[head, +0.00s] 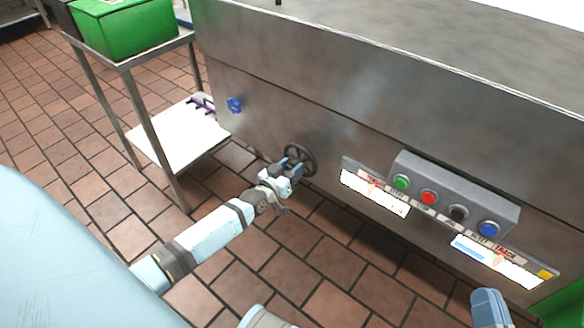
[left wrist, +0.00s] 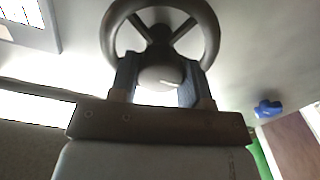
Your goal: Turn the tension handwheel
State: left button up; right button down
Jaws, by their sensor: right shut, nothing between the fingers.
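The dark tension handwheel (head: 301,158) is mounted low on the steel machine's side panel. It has a round rim, spokes and a central hub. My left gripper (head: 290,167) is at the wheel, pointing into it. In the left wrist view, the handwheel (left wrist: 160,18) fills the top, and the two fingers of the left gripper (left wrist: 160,82) lie on either side of the hub, which fills the gap between them. Exact contact is hard to see. My right gripper (head: 490,308) shows only partly at the bottom edge, shut and empty, away from the wheel.
A control box (head: 455,195) with green, red, black and blue buttons is right of the wheel, above label strips. A blue knob (head: 235,104) sits on the panel to the left. A metal rack (head: 150,125) with a green bin (head: 125,28) stands at left. Tiled floor is open in front.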

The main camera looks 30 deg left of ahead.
pick_arm(q)
jog(key=shift+c, duration=0.5)
pick_arm(e)
jog(key=shift+r, duration=0.15)
pick_arm(q)
jog(key=shift+r+n+p, duration=0.1)
jog(key=shift+n+p, duration=0.55)
jog(key=shift+n, duration=0.55)
jog(key=n, duration=0.2)
jog(key=shift+n+p, duration=0.3)
jog(key=shift+p, duration=0.05)
jog(key=shift+n, duration=1.7)
pick_arm(e)
notch_tip(320, 180, up, 3)
jog(key=shift+s+d+f+t, duration=0.1)
jog(key=shift+s+t, duration=0.05)
jog(key=shift+t, duration=0.45)
pick_arm(q)
jog(key=shift+n, duration=0.3)
pick_arm(e)
jog(key=shift+r, duration=0.2)
